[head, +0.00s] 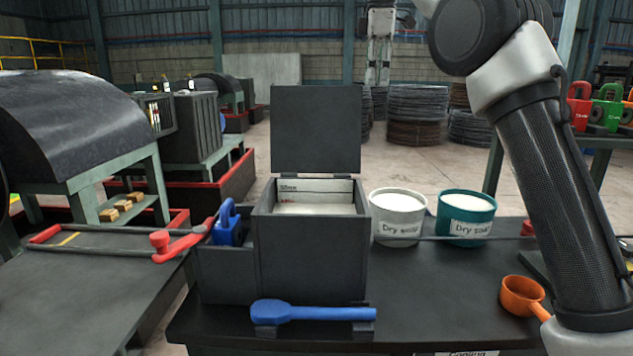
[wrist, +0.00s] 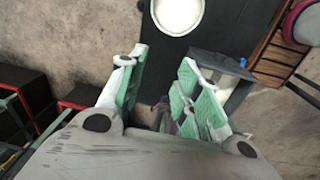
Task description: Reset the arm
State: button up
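My arm (head: 555,170) stands on the right side in the head view, its dark mesh-covered link slanting down to the right over the table's right end. My gripper is outside the head view. In the wrist view my gripper (wrist: 165,75) is open, its two green-padded fingers spread apart. I see nothing held between them. The fingers are over the floor and the dark table edge, with a white round container beyond the fingertips.
The dark table holds a lidded box (head: 310,255) standing open, a blue scoop (head: 315,312), a white bucket (head: 397,215), a teal bucket (head: 465,217) and an orange ladle (head: 521,295). A blue padlock (head: 228,225) and red-handled bar (head: 170,243) are left. The front middle tabletop is clear.

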notch_tip(320, 180, down, 11)
jog(key=d+m, duration=0.2)
jog(key=m, duration=0.5)
jog(key=s+d+f+m+t, duration=0.1)
jog(key=s+d+f+m, duration=0.2)
jog(key=s, duration=0.9)
jog(key=s+d+f+m+t, duration=0.1)
jog(key=s+d+f+m, duration=0.2)
jog(key=s+d, duration=0.7)
jog(key=s+d+f+m+t, duration=0.1)
jog(key=s+d+f+m, duration=0.2)
jog(key=s, duration=1.2)
jog(key=shift+d+f+m+t, duration=0.3)
jog(key=shift+d+f+m, duration=0.1)
jog(key=shift+d+f, duration=1.5)
